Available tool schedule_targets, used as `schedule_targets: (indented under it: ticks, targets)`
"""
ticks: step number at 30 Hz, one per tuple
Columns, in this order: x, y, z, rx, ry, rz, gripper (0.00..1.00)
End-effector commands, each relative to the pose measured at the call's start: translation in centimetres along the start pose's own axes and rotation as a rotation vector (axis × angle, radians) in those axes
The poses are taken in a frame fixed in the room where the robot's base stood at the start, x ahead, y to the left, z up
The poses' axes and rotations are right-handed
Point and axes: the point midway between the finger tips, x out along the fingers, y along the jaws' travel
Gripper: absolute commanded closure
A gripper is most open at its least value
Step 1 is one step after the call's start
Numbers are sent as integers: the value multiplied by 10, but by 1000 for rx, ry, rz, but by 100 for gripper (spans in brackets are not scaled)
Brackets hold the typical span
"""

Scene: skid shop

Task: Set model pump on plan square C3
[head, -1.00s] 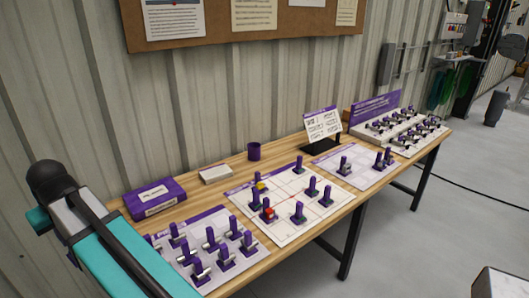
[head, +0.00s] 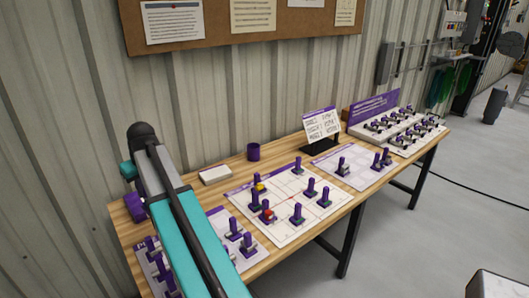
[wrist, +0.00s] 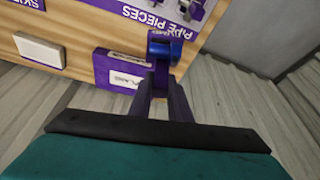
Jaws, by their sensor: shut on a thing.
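In the wrist view my gripper (wrist: 162,85) is shut on a small blue, rounded piece (wrist: 164,48), which I take for the model pump. It is held above the table; its lower part is hard to make out. My gripper and the held piece do not show in the head view, where my arm covers the near left of the table. The white plan board (head: 282,236) lies mid-table with a grid and several upright purple-handled models, two with yellow or red parts. Some squares are bare. The square labels are too small to read, so I cannot pick out C3.
A purple plans box (wrist: 113,72) lies below my gripper. A white block (head: 215,175) and a purple cup (head: 253,151) stand near the wall. The pieces sheet (head: 256,253) is partly behind my arm. A smaller sheet (head: 358,178), sign (head: 322,128) and rack (head: 405,140) are right.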

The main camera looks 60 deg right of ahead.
Motion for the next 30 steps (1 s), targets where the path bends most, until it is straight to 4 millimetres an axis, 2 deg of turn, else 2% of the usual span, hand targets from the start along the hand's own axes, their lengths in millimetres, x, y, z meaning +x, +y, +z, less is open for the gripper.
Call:
schedule_targets:
  ticks: [1, 14, 23, 30]
  targets:
    - [-2, 20, -2, 11, 0, 3, 100]
    - [-10, 166, 19, 70, 0, 24, 100]
    - [-21, 266, 51, 111, 4, 38, 100]
    - [-34, 346, 87, 146, 11, 51, 100]
